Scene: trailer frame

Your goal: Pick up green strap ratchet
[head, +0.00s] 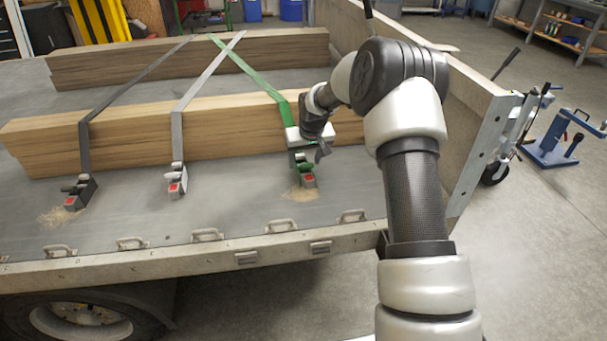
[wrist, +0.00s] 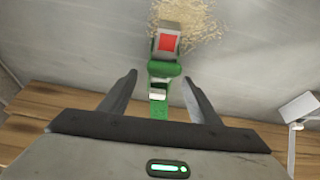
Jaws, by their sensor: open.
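The green strap ratchet (head: 306,173) lies on the trailer bed at the front of the timber, with a red square on its end. It joins a green strap (head: 251,71) that runs over the beams. In the wrist view the ratchet (wrist: 164,65) points away from me, its near part between the fingers. My gripper (wrist: 160,90) is open, with one finger on each side of the green part and gaps on both sides. In the head view my gripper (head: 308,155) is just above and behind the ratchet, partly covering the strap.
A grey ratchet (head: 176,181) and a black ratchet (head: 79,192) lie to the left on their own straps. Timber beams (head: 130,138) lie behind the ratchets. The trailer side wall (head: 466,120) rises on the right. Sawdust (wrist: 190,20) lies around the green ratchet's far end.

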